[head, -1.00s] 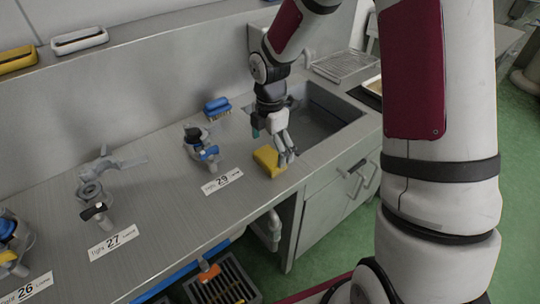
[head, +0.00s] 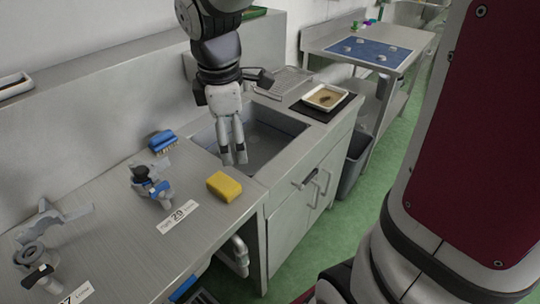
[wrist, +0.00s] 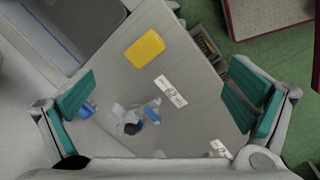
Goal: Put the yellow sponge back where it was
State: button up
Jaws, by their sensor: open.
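The yellow sponge (head: 224,186) lies flat on the steel counter, near its front edge and just left of the sink. In the wrist view the sponge (wrist: 145,48) sits apart from the fingers, beyond them toward the top of the picture. My gripper (head: 234,158) hangs above the near left part of the sink, behind and slightly right of the sponge. In the wrist view my gripper (wrist: 160,102) has its green-padded fingers spread wide with nothing between them in contact.
The sink (head: 262,140) is right of the sponge. A blue brush (head: 162,141), a blue-and-grey fitting (head: 150,186) and label 29 (head: 177,216) are on the counter to the left. A tray (head: 326,97) on a dark mat is beyond the sink. Counter around the sponge is clear.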

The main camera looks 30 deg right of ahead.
jog(key=s+r+m+t+y, duration=0.1)
jog(key=s+r+m+t, duration=0.2)
jog(key=s+m, duration=1)
jog(key=shift+s+a+r, duration=0.25)
jog(key=shift+s+r, duration=1)
jog(key=shift+s, duration=0.5)
